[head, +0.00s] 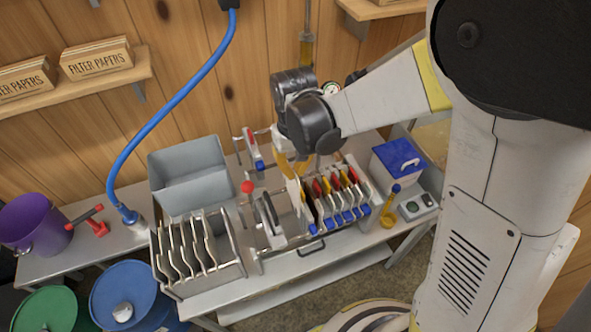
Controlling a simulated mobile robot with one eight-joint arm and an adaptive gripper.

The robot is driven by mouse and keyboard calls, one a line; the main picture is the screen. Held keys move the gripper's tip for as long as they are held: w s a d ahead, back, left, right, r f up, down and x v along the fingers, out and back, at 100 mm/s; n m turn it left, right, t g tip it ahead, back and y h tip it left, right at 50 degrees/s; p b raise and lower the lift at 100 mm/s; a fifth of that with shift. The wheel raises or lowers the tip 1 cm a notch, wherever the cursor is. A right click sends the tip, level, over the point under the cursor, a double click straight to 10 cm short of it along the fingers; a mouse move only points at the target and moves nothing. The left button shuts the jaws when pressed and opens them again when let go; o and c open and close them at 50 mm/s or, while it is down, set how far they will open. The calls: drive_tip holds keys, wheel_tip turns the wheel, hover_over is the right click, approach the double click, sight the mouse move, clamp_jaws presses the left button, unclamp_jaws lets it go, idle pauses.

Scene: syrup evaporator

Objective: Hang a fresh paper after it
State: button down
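The filter press (318,228) stands on the metal bench, with a row of red and yellow frames (340,188) with blue tabs at its right end. A pale, thin sheet edge (295,192), possibly a filter paper, stands at the left end of that row. My gripper (292,172) points down just above this left end, with yellowish fingers. The wrist and the small scale hide whether the fingers are open or shut on the sheet. Two boxes marked FILTER PAPERS, one at the left (28,78) and one at the right (97,58), sit on the wall shelf.
A rack of grey plates (190,258) stands at the bench's front left, with a grey bin (190,178) behind it. A red-knobbed part (248,187) rises beside the press. A blue hose (170,108) hangs at left. A blue-lidded box (398,160) stands at right.

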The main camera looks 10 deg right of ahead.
drive_tip(key=shift+f, duration=0.1)
drive_tip(key=b, duration=1)
hover_over(295, 208)
wheel_tip(295, 208, down, 11)
drive_tip(key=shift+f, duration=0.2)
drive_tip(key=shift+f+b, duration=3.5)
drive_tip(key=shift+f, duration=0.1)
drive_tip(key=c, duration=1.2)
unclamp_jaws()
drive_tip(key=shift+r, duration=0.1)
